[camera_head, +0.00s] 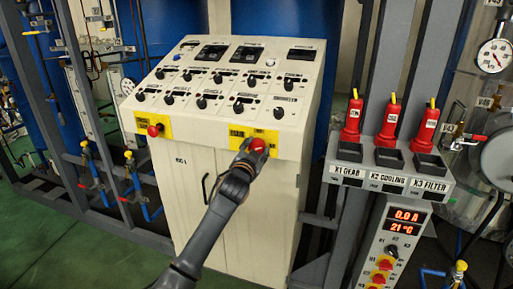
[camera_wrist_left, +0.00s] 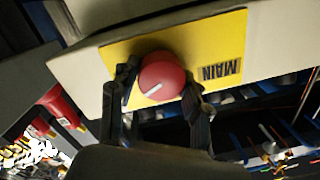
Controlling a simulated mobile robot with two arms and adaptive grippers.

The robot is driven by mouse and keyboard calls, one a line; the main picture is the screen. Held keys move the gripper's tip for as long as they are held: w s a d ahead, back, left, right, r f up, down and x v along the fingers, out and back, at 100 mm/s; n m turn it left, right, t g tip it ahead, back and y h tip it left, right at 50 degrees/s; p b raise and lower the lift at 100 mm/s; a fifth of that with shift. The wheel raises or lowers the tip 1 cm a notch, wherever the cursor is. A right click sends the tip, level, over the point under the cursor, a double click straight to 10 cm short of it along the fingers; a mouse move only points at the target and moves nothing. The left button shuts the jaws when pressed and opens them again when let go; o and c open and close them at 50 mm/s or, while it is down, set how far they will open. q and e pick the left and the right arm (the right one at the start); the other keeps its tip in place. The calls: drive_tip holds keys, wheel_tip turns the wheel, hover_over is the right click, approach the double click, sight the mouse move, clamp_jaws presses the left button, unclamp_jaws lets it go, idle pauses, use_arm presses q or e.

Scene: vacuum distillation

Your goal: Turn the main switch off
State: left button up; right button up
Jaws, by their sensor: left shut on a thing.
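The main switch is a round red knob (camera_wrist_left: 162,78) with a white mark, on a yellow plate (camera_wrist_left: 215,45) labelled MAIN. In the wrist view the white mark runs at a slant. The knob also shows in the head view (camera_head: 259,145), on the front right of a beige control cabinet (camera_head: 225,215). My left gripper (camera_head: 250,151) reaches it from below. In the left wrist view the gripper's two fingers (camera_wrist_left: 157,97) are shut on the knob, one on each side. My right gripper is in neither view.
A second red knob (camera_head: 154,130) on a yellow plate sits at the cabinet's front left. Black knobs and displays cover the sloped panel (camera_head: 225,75). Red plugs (camera_head: 388,120) stand on a grey bracket to the right. Green floor (camera_head: 60,240) lies open at the left.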

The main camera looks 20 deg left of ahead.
use_arm(q)
drive_tip(key=n+p, duration=0.1)
drive_tip(key=n, duration=0.2)
drive_tip(key=shift+r+n, duration=0.1)
drive_tip(key=shift+n, duration=0.2)
drive_tip(key=n+p, duration=0.1)
drive_tip(key=n, duration=0.2)
drive_tip(key=shift+a+h+p, duration=0.1)
drive_tip(key=shift+h+p, duration=0.2)
drive_tip(key=shift+p, duration=0.1)
drive_tip(key=n+p, duration=0.1)
drive_tip(key=n, duration=0.1)
drive_tip(key=shift+n, duration=0.4)
drive_tip(key=shift+a+n+h+p, duration=0.1)
drive_tip(key=shift+n+h+p, duration=0.3)
drive_tip(key=shift+n, duration=0.9)
drive_tip(key=o, duration=1.1)
drive_tip(key=shift+o, duration=0.2)
